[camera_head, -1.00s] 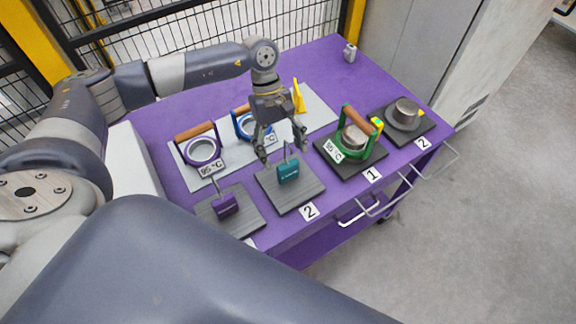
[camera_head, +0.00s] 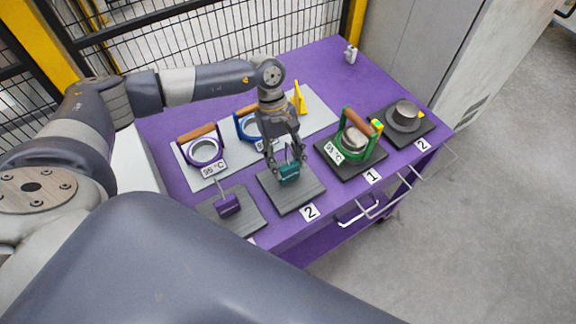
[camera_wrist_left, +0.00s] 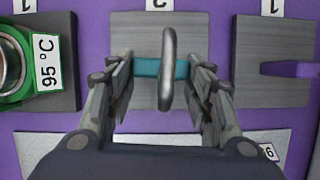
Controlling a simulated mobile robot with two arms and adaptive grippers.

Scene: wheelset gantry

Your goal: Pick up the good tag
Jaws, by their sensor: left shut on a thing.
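The teal tag (camera_head: 288,173), a block with an upright grey loop, is on a dark grey wood-look pad (camera_head: 300,199) marked 2. My left gripper (camera_head: 287,164) is over it, pointing down, with its fingers shut on it. In the left wrist view the teal tag (camera_wrist_left: 148,68) lies between the two fingertips (camera_wrist_left: 162,72), its grey loop (camera_wrist_left: 167,68) rising between them. Its lettering is too small to read. A purple tag (camera_head: 228,205) with a thin handle sits on the pad to the left. My right gripper is not in view.
On the purple table (camera_head: 318,68), a purple ring (camera_head: 205,151) and a blue ring (camera_head: 247,127) with wooden handles stand on a light plate (camera_head: 318,116). A green holder (camera_head: 345,153) and a grey metal piece (camera_head: 405,115) stand to the right. A yellow piece (camera_head: 299,98) is behind my gripper.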

